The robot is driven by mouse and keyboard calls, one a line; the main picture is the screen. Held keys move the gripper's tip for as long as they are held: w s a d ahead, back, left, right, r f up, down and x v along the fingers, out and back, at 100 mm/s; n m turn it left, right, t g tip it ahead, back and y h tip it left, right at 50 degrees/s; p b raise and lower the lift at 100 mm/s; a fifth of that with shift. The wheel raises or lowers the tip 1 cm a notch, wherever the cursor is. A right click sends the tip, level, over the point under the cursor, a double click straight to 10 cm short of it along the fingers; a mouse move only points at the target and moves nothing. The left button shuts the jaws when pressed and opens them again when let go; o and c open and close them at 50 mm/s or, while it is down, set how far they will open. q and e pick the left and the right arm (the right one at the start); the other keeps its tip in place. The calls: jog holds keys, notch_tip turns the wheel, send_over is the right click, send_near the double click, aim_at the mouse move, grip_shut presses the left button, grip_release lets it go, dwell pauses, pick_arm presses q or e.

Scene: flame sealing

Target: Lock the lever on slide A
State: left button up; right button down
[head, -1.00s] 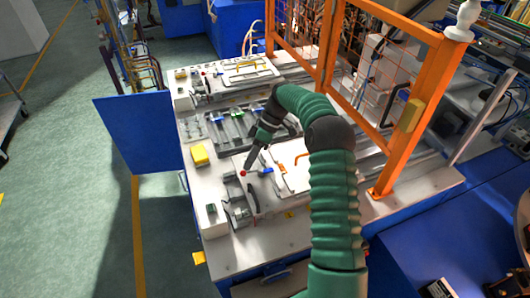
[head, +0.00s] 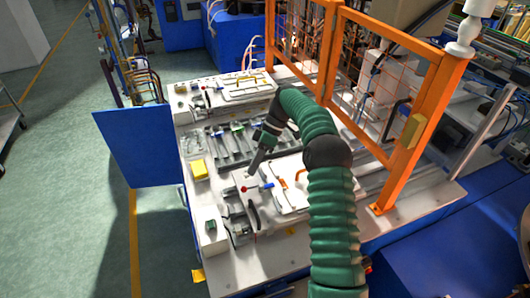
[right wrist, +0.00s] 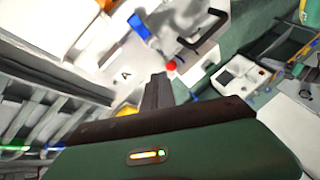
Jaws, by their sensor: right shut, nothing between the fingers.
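Slide A is the near slide of the table, with a pale plate (head: 290,198); the letter A is printed on it in the right wrist view (right wrist: 125,76). Its lever has a red knob (head: 244,188), and a blue piece (head: 266,185) sits to the right of the knob. In the right wrist view the red knob (right wrist: 171,65) is just beyond my fingertips, with the blue piece (right wrist: 138,25) farther off. My right gripper (head: 253,172) is shut and empty, pointing down close to the knob; I cannot tell whether it touches. My left gripper is not in view.
A black handle (head: 253,215) stands near the knob. Other slides (head: 232,140) lie behind. An orange fence (head: 400,110) rises on the right. The floor at left is open.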

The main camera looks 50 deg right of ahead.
jog(key=p+v, duration=0.3)
jog(key=v, duration=0.5)
jog(key=shift+s+p, duration=0.25)
jog(key=shift+p, duration=0.1)
jog(key=shift+r, duration=0.15)
